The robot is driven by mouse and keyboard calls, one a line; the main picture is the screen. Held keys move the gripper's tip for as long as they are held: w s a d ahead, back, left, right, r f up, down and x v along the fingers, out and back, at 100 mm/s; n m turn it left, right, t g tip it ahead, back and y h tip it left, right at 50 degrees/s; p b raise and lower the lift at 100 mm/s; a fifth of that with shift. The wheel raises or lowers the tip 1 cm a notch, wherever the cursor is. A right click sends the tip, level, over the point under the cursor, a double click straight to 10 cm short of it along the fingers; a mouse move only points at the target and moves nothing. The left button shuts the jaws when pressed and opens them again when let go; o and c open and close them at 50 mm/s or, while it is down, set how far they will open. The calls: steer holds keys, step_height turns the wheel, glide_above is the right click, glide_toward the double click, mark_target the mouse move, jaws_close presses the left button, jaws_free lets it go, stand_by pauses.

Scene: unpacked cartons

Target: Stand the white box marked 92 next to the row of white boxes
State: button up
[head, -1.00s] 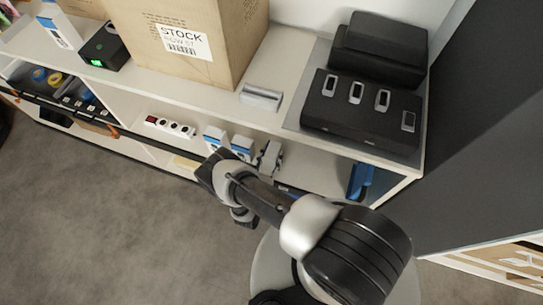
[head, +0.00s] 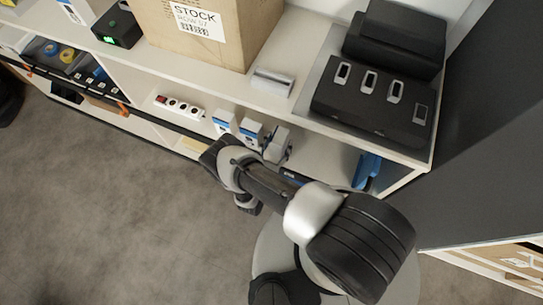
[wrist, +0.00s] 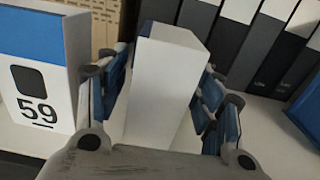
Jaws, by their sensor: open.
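Between my gripper's (wrist: 160,88) two fingers, in the wrist view, stands a plain white box (wrist: 163,80), upright on the shelf board. The gripper is open, with a finger on either side of the box; I cannot tell if either touches it. No number shows on its visible faces, so I cannot read a 92. To its left stands a white box (wrist: 38,75) with a blue band, marked 59, with the left finger between them. In the head view two blue-and-white boxes (head: 224,122) (head: 250,132) stand side by side on the lower shelf, with a pale shape to their right, partly hidden by my arm.
Dark grey binders (wrist: 268,45) stand behind the boxes at the right. A power strip (head: 178,106) lies left of the boxes on the lower shelf. The upper board holds a cardboard carton (head: 205,35) and a black case (head: 365,110). Blue items (head: 366,171) stand farther right.

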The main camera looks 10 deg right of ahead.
steer(key=p+v, duration=0.1)
steer(key=v, duration=1)
steer(key=shift+p, duration=0.35)
